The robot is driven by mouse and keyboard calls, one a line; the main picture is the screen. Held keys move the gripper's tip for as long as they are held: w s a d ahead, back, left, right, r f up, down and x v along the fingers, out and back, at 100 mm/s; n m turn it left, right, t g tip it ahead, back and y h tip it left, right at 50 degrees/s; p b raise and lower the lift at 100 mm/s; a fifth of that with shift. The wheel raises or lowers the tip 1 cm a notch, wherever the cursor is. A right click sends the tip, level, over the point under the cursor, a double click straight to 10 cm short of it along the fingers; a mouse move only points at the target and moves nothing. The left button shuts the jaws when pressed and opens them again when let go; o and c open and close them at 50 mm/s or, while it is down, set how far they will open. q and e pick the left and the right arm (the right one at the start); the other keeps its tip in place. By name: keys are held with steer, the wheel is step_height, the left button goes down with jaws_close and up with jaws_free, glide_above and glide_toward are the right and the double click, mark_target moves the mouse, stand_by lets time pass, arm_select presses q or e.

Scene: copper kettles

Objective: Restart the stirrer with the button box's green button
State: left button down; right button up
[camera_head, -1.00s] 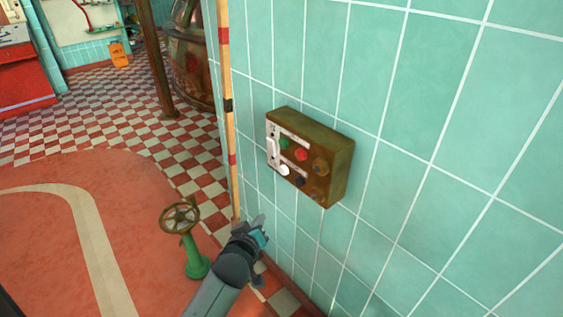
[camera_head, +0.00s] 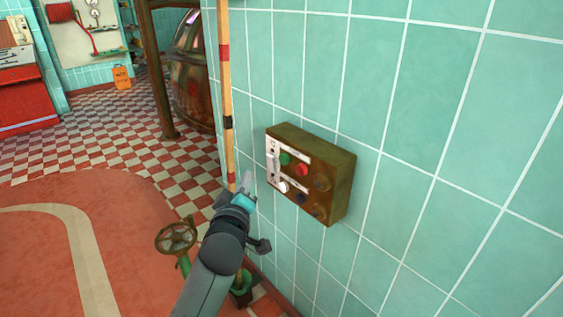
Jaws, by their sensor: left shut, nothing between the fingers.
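The button box (camera_head: 335,185) is a brown, worn metal box fixed to the tiled wall, right of the picture's middle. Its face looks left and carries the green button (camera_head: 285,159) at upper left, a red button (camera_head: 302,170) beside it, a white one (camera_head: 282,187) below and several darker ones. My left gripper (camera_head: 247,178) is shut and empty, pointing up, just left of the box and a little below the green button's height. A gap shows between its tip and the box. My right gripper is not in view.
A wooden pole (camera_head: 226,100) with red bands stands upright by the wall's edge, behind my left gripper. A valve handwheel (camera_head: 176,237) on a green stand is at lower left, partly hidden by my arm. A copper kettle (camera_head: 192,85) stands farther back. Checkered floor lies open at left.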

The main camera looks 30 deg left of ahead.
mark_target(284, 159)
arm_select(q)
steer(key=w+d+b, duration=0.2)
steer(key=w+d, duration=0.1)
steer(key=w, duration=0.4)
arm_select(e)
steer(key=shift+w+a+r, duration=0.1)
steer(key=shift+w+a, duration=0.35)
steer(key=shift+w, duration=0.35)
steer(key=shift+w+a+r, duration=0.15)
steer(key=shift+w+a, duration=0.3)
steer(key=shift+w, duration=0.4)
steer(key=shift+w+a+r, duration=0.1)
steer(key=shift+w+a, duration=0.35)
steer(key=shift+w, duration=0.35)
arm_select(q)
steer(key=shift+a, duration=0.1)
steer(key=shift+w+d+b, duration=0.2)
steer(key=shift+w+b, duration=0.1)
steer(key=shift+w, duration=0.05)
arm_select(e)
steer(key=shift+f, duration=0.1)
